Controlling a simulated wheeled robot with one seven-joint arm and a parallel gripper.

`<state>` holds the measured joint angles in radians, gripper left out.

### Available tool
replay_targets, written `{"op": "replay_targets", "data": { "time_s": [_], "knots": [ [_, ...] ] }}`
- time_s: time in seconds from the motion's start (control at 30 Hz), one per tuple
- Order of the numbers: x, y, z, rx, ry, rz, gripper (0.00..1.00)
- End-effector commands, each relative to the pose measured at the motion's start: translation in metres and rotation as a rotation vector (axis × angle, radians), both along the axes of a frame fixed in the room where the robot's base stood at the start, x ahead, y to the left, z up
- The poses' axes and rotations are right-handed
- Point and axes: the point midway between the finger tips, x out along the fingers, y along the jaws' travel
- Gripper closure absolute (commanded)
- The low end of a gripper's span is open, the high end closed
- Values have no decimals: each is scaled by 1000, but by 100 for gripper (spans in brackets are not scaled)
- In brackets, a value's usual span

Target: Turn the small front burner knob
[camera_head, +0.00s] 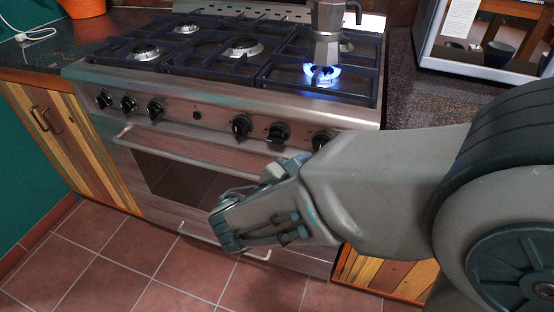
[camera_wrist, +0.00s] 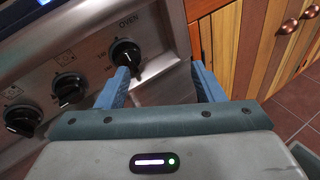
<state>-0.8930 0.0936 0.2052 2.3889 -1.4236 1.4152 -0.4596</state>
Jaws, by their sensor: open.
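The stove (camera_head: 215,165) has black knobs along its steel front. Three sit on the left, with the middle one (camera_head: 128,103) among them, and three on the right, including one in the middle (camera_head: 278,132) and the rightmost (camera_head: 321,139), beside my arm. The wrist view shows three knobs: a lower-left knob (camera_wrist: 22,118), a middle knob (camera_wrist: 67,87) and one labelled OVEN (camera_wrist: 124,54). I cannot tell which is the small front burner knob. My gripper (camera_head: 227,230) is in front of the stove. In the wrist view its blue fingers (camera_wrist: 160,80) are apart and empty; the left fingertip appears close below the OVEN knob.
A moka pot (camera_head: 326,32) stands over a lit blue flame (camera_head: 322,73) at the right of the cooktop. An oven handle (camera_head: 180,143) crosses below the knobs. A wooden cabinet (camera_wrist: 262,45) adjoins the panel. Tiled floor (camera_head: 100,255) is clear at the left.

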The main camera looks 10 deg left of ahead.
Motion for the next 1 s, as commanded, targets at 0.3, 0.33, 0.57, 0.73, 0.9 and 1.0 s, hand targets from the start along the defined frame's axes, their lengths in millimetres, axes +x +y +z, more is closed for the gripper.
{"op": "replay_targets", "data": {
  "time_s": [0.3,0.33,0.57,0.73,0.9,1.0],
  "knots": [
    [-30,116,-37,-256,-150,412,39],
    [-31,120,-37,-262,-157,424,39],
    [-9,121,-36,-272,-165,434,39],
    [27,117,-37,-272,-165,432,39],
    [63,114,-37,-270,-164,432,39],
    [80,113,-37,-270,-164,433,39]
  ]
}}
